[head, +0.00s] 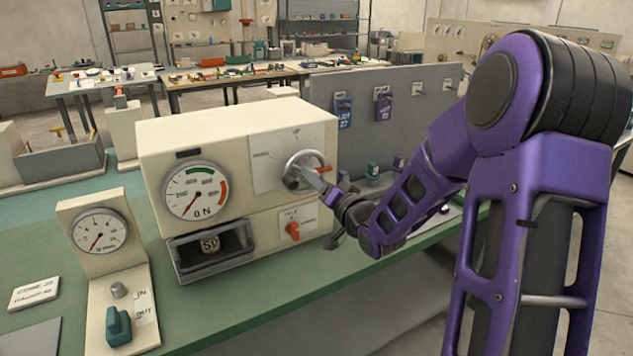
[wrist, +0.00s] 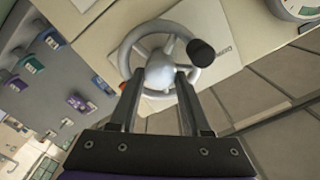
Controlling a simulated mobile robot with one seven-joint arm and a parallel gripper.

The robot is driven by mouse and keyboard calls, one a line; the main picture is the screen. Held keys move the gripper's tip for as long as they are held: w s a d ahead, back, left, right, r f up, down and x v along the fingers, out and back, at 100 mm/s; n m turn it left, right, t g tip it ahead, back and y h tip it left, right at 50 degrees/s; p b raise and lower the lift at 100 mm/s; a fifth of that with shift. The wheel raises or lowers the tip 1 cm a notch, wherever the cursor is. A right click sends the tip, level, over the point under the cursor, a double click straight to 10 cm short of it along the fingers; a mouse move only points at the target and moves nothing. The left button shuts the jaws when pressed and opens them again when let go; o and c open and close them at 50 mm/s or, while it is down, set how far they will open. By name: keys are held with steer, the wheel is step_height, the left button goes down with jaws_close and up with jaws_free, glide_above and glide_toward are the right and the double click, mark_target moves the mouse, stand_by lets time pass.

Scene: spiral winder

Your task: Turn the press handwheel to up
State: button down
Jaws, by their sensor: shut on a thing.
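The press handwheel (head: 291,163) is a light grey ring on the right part of the cream press's front (head: 240,125). In the wrist view the handwheel (wrist: 128,47) shows its rim, spokes and round hub, with a black knob (wrist: 202,52) at the upper right of the rim. My gripper (head: 318,181) reaches it from the right in the head view. In the wrist view my gripper's fingers (wrist: 160,76) stand on either side of the hub, shut on the wheel. The fingers and wrist hide part of the wheel in the head view.
The press has a round gauge (head: 196,190), an orange knob (head: 292,231) and a recess holding a small can (head: 210,242). A smaller gauge stand (head: 98,232) with a teal switch (head: 118,325) stands left. A grey panel with tags (head: 420,105) rises behind my arm.

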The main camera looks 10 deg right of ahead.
steer(key=shift+f+b, duration=0.1)
steer(key=shift+b, duration=0.2)
steer(key=n+b, duration=0.3)
steer(key=n, duration=0.3)
steer(key=n+b, duration=0.3)
steer(key=n, duration=0.3)
steer(key=n+b, duration=0.3)
steer(key=n, duration=0.3)
steer(key=shift+a, duration=0.3)
steer(key=shift+n, duration=0.4)
steer(key=shift+c, duration=1.8)
jaws_free()
steer(key=shift+s, duration=0.15)
